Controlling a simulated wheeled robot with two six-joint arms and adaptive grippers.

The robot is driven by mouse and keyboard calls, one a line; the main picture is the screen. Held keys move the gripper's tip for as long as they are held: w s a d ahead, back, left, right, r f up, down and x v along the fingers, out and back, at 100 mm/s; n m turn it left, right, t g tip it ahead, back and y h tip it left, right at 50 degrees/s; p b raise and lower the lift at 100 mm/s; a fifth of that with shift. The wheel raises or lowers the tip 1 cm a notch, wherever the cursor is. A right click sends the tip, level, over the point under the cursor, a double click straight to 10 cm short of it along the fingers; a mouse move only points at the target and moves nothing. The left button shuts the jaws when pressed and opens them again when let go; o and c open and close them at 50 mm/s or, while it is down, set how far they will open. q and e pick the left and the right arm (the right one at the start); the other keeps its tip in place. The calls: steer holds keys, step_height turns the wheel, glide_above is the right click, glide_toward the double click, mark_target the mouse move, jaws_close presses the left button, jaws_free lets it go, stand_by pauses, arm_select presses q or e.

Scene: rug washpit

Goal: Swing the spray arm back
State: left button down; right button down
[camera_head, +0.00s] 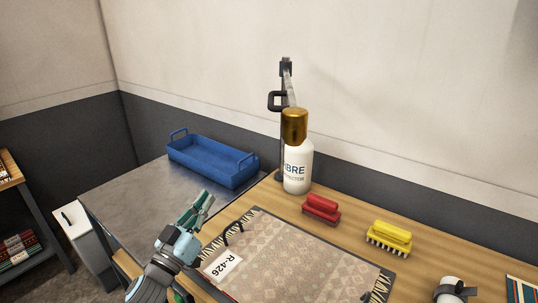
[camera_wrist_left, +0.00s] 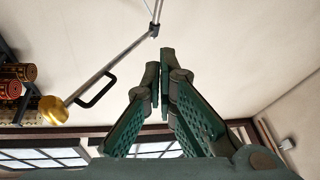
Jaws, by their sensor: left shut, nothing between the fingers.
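The spray arm (camera_head: 290,91) is a pale metal bar on a dark upright post (camera_head: 283,145) at the back of the wooden table. It carries a black loop handle (camera_head: 277,101) and a brass spray head (camera_head: 294,126), which hides the top of a white bottle (camera_head: 297,168). In the left wrist view, the bar, its handle (camera_wrist_left: 97,90) and the brass head (camera_wrist_left: 54,109) lie left of my fingers, apart from them. My left gripper (camera_head: 205,201) is shut and empty, low in front of the post, beside the rug's left edge. My right gripper is not in view.
A patterned rug (camera_head: 300,256) tagged R-426 lies on the wooden table. A red brush (camera_head: 321,209) and a yellow brush (camera_head: 390,238) lie behind it. A blue tray (camera_head: 212,161) stands on the metal table (camera_head: 126,192). A rolled white cloth (camera_head: 450,291) is at lower right.

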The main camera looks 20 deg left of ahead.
arm_select(q)
steer(key=s+d+r+m+g+h, duration=0.2)
steer(key=r+m+g+h, duration=0.3)
steer(key=h, duration=0.4)
steer(key=s+d+r+m+g+h, duration=0.2)
steer(key=r+m+g+h, duration=0.3)
steer(key=m+h, duration=0.3)
steer(key=shift+s+r+m+g+h, duration=0.25)
steer(key=shift+m+g+h, duration=0.25)
steer(key=shift+g, duration=0.4)
steer(key=p+x, duration=0.3)
steer(key=x, duration=1.1)
steer(key=shift+w, duration=0.1)
